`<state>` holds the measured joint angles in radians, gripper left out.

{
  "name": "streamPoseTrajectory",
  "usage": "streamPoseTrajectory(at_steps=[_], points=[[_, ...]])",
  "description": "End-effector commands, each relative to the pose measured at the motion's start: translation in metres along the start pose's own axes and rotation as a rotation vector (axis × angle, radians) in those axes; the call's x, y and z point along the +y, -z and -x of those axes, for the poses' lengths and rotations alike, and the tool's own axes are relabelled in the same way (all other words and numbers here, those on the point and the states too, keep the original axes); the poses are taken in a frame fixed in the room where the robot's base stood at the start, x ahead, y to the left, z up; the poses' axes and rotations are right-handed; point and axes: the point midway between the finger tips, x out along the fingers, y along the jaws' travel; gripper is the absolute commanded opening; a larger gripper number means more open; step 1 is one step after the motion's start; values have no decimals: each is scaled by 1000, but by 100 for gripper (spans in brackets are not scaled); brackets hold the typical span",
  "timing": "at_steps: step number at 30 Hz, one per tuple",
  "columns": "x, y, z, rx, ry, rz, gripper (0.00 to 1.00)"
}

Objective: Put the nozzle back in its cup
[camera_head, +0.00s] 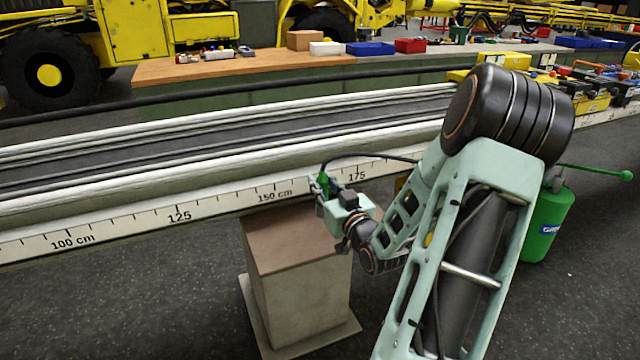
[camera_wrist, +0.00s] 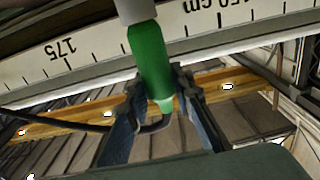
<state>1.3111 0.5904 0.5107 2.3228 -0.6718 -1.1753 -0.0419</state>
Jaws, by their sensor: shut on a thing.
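The green nozzle (camera_wrist: 150,60) is between the two fingers of my gripper (camera_wrist: 160,88) in the wrist view, with its paler end between the fingertips. A grey round piece (camera_wrist: 137,10) meets its other end at the top edge; I cannot tell whether this is the cup or part of the nozzle. In the head view my gripper (camera_head: 322,192) is close to the boom's scale, between the 150 cm and 175 marks, and the nozzle (camera_head: 323,181) shows as a small green piece there. A black hose runs from it to the right. I cannot pick out the cup for certain.
The long white boom (camera_head: 210,185) with its scale runs just behind my gripper. A brown-topped pedestal (camera_head: 285,240) stands below. A green tank (camera_head: 548,225) stands at the right, with a thin rod ending in a green ball (camera_head: 626,175). The floor at the lower left is clear.

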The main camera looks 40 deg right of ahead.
Motion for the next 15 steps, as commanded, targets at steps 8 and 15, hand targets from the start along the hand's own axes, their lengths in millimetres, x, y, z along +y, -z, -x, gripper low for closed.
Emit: streamPoseTrajectory(at_steps=[8, 15], points=[[2, 58, 51, -2, -4, 2, 0], [1, 75, 92, -2, -1, -6, 0]])
